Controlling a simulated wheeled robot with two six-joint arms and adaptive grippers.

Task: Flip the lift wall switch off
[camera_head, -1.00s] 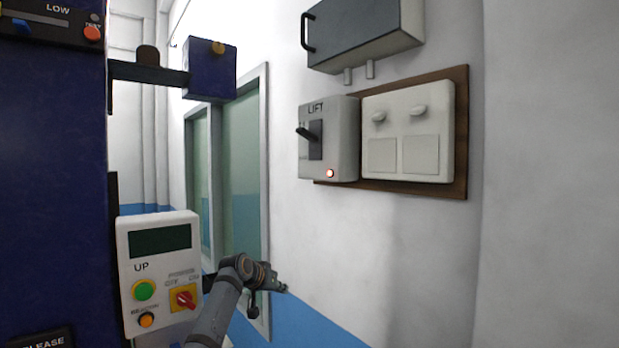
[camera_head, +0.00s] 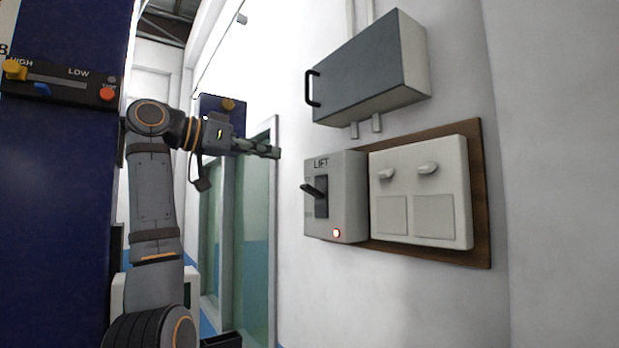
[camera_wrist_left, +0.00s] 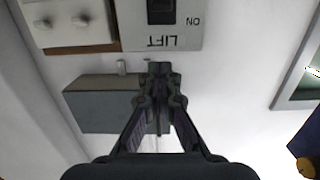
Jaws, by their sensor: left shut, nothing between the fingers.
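The lift switch box (camera_head: 347,211) is a grey box labelled LIFT on the wall, with a black lever (camera_head: 316,189) on its front and a lit red lamp (camera_head: 336,233) below it. My left gripper (camera_head: 276,153) is shut and empty, to the left of the switch box at about the height of its top edge, apart from it in the head view. In the left wrist view the switch box (camera_wrist_left: 190,35) shows upside down, with the shut fingertips (camera_wrist_left: 160,70) just beyond its LIFT label. The lever's tip is largely cut off there. My right gripper is not in view.
A grey cabinet (camera_head: 360,75) with a black handle hangs above the switch box. A white double switch panel (camera_head: 420,190) sits to its right on a brown board (camera_head: 482,200). A blue machine column (camera_head: 60,180) stands at left. The wall below the boxes is clear.

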